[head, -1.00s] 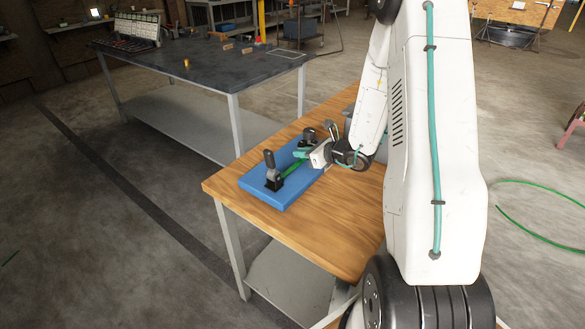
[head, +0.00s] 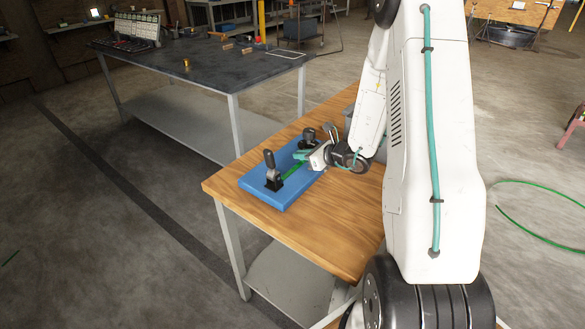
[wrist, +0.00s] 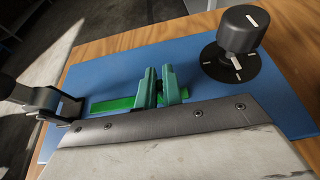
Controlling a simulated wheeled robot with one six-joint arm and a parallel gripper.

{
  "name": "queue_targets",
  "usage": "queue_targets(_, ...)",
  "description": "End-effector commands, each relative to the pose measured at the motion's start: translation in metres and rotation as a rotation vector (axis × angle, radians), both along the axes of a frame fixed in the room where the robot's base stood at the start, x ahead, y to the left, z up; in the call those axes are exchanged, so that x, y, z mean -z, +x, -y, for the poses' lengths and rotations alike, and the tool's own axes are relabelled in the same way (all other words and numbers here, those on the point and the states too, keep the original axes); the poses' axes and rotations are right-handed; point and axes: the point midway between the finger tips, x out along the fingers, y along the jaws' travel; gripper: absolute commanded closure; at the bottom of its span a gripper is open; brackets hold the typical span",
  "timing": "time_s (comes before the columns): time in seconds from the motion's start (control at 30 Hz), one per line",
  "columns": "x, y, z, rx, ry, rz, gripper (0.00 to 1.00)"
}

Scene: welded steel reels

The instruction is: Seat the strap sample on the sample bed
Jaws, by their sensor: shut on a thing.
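The strap sample is a flat green strip, visible in the head view (head: 291,170) and in the wrist view (wrist: 113,106). It lies along the sample bed, a blue plate (head: 281,199) (wrist: 215,93) on the wooden bench. My gripper (head: 302,156), with teal fingers in the wrist view (wrist: 162,86), is shut on the strap toward its right end. I cannot tell whether the strap touches the plate. The plate's near part is hidden behind my gripper body in the wrist view.
A black round knob on a disc (wrist: 240,35) stands on the plate, right of my fingers in the wrist view. Bare wooden bench top (head: 325,220) lies in front of the plate. A dark-topped table (head: 205,68) stands behind, with small objects on it.

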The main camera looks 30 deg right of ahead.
Motion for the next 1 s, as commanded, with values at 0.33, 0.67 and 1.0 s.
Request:
queue_targets(0.33, 0.0008, -0.0006, -0.0001, 0.000, 0.000, -0.003, 0.86)
queue_targets(0.67, 0.0005, -0.0005, 0.0000, 0.000, -0.001, -0.002, 0.67)
queue_targets(1.0, 0.0003, -0.0004, 0.0000, 0.000, 0.000, -0.001, 0.48)
